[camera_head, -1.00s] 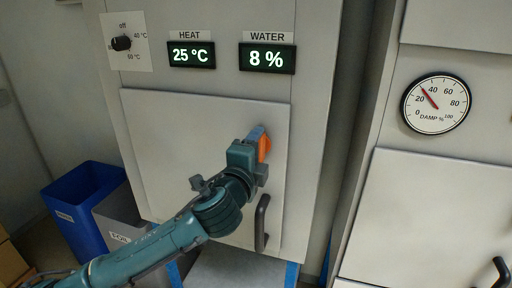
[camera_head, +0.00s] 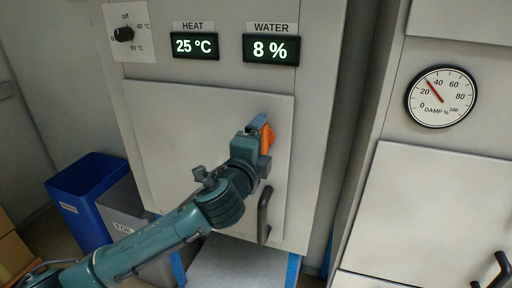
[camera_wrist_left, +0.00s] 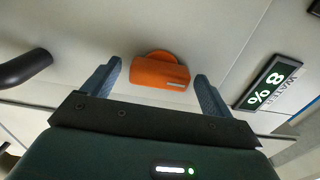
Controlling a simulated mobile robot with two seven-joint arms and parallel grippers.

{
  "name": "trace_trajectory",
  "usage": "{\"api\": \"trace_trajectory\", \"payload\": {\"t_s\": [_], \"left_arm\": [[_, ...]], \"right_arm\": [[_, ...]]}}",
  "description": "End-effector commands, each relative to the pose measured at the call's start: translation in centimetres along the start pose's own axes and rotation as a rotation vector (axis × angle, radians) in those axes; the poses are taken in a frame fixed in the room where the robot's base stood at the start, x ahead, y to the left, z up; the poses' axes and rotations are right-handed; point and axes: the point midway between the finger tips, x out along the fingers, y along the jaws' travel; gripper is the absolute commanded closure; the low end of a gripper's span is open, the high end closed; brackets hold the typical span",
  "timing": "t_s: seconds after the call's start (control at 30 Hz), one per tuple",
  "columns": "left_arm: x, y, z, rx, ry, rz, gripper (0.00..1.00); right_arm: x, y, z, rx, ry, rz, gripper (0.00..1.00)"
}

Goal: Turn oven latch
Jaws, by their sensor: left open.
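The orange oven latch (camera_head: 267,139) is on the right edge of the pale oven door (camera_head: 170,130). In the left wrist view the latch (camera_wrist_left: 160,72) lies between my two blue-grey fingers, with a gap on each side. My left gripper (camera_head: 262,127) is open at the latch, and its jaws (camera_wrist_left: 158,82) do not touch it in the wrist view. In the head view the gripper hides part of the latch. The black door handle (camera_head: 264,214) is below the latch. My right gripper is not in view.
A dial (camera_head: 124,34) and the HEAT (camera_head: 195,46) and WATER (camera_head: 271,50) displays are above the door. A damp gauge (camera_head: 441,96) is on the cabinet to the right. A blue bin (camera_head: 82,205) and a grey bin (camera_head: 122,212) stand at lower left.

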Motion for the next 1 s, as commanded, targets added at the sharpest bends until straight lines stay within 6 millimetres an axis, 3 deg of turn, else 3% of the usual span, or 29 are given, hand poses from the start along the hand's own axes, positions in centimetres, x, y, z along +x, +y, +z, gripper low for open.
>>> {"api": "trace_trajectory", "payload": {"t_s": [0.17,0.63,0.8,1.0], "left_arm": [[-1.6,0.2,0.0,-0.001,0.001,0.000,0.15],[-11.1,0.2,0.0,0.000,0.002,0.000,0.15],[-12.7,0.1,0.0,0.000,0.000,0.001,0.15],[-13.2,0.0,0.1,0.001,-0.001,0.000,0.15]], "right_arm": [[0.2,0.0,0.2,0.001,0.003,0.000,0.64],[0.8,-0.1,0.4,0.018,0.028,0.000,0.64],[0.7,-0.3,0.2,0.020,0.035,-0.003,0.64],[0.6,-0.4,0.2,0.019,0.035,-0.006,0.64]]}}
